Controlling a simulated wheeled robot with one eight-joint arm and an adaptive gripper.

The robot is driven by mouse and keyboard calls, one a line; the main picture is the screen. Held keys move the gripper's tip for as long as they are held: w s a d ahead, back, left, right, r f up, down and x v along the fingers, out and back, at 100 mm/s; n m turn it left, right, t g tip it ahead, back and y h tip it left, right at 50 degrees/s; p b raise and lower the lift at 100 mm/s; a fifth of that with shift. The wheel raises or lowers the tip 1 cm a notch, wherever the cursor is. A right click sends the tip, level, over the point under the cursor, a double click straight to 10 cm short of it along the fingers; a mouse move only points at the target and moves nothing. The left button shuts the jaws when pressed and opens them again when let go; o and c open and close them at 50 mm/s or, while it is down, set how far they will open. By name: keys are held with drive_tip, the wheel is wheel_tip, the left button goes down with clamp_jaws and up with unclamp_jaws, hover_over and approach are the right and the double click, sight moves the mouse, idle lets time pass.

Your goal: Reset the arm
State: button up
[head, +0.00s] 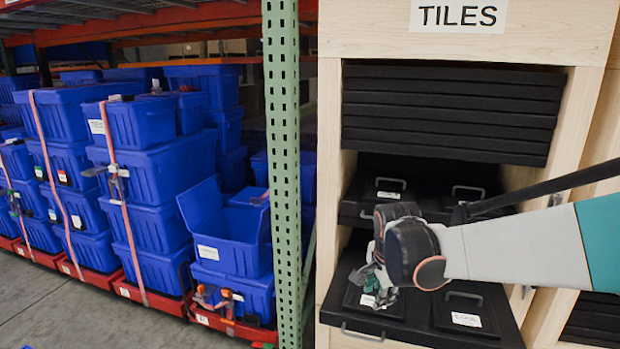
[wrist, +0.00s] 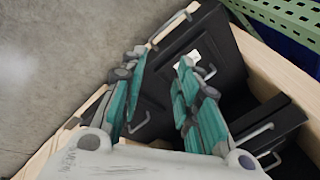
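My arm reaches in from the right of the head view, in front of the cabinet labelled TILES (head: 457,16). My gripper (head: 378,292) points down over the left part of the lower pulled-out black drawer (head: 342,322). In the wrist view, the two green-padded fingers of my gripper (wrist: 160,62) stand apart with nothing seen between them. A black tile case with a white label (wrist: 185,62) and a metal handle lies beyond the fingertips. I cannot tell whether the fingers touch it.
A second black case (head: 467,318) lies on the right of the lower drawer. An upper drawer (head: 350,210) with handled cases is also pulled out, close to my arm. A green rack post (head: 282,150) and stacked blue totes (head: 160,165) stand to the left.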

drive_tip(key=s+d+r+n+t, duration=0.1)
drive_tip(key=s+r+n, duration=0.2)
drive_tip(key=s+n, duration=0.4)
drive_tip(key=s+d+r+n+t, duration=0.2)
drive_tip(key=s+n, duration=0.5)
drive_tip(key=s, duration=1.1)
drive_tip(key=shift+d+r, duration=0.25)
drive_tip(key=shift+r, duration=0.3)
drive_tip(key=shift+d, duration=0.1)
